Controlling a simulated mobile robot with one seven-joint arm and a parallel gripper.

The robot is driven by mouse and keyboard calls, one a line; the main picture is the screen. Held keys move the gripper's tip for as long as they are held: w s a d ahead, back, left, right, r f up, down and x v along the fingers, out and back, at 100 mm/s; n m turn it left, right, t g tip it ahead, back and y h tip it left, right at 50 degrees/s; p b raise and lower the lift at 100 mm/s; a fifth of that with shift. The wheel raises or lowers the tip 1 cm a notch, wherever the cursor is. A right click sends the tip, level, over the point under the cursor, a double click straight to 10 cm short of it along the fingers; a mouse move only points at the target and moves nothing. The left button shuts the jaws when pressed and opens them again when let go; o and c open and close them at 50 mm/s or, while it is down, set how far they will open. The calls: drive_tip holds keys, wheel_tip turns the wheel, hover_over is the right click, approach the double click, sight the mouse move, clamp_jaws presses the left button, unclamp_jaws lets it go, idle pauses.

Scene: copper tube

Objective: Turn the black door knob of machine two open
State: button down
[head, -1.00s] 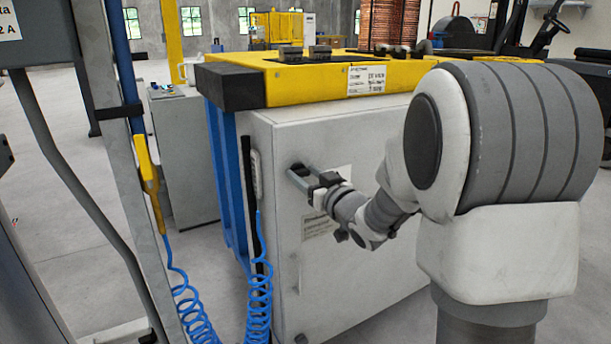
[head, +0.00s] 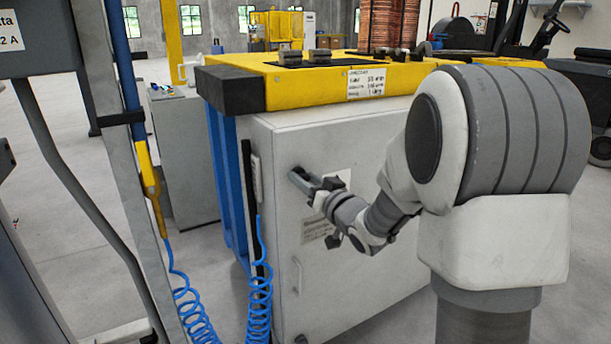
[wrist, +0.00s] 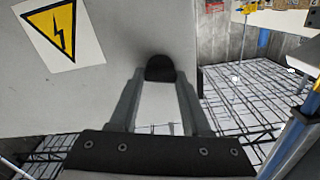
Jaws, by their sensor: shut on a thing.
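The black door knob (head: 296,171) sits near the upper left of the grey cabinet door (head: 345,255) under the yellow top. My gripper (head: 302,176) reaches it from the right, with its fingertips at the knob. In the wrist view the knob (wrist: 160,67) is a dark rounded piece between the tips of my gripper (wrist: 160,78), which is shut on it. The fingers hide part of the knob in the head view. The door looks closed against the cabinet.
A yellow warning label (wrist: 55,28) is on the door. Blue coiled hoses (head: 258,300) hang left of the cabinet, next to a grey post (head: 125,190). The yellow machine top (head: 300,80) overhangs the door. Open floor lies at the lower left.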

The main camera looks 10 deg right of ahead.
drive_tip(key=m+p, duration=0.2)
drive_tip(key=m, duration=0.2)
drive_tip(key=shift+d+m+p, duration=0.1)
drive_tip(key=shift+m+p, duration=0.25)
drive_tip(key=shift+m, duration=0.05)
drive_tip(key=m+p, duration=0.2)
drive_tip(key=m, duration=0.1)
drive_tip(key=shift+m, duration=0.3)
drive_tip(key=m+p, duration=0.3)
drive_tip(key=m, duration=0.1)
drive_tip(key=shift+f+m+p, duration=0.15)
drive_tip(key=shift+m+p, duration=0.8)
drive_tip(key=shift+m, duration=0.25)
drive_tip(key=shift+c, duration=1.8)
unclamp_jaws()
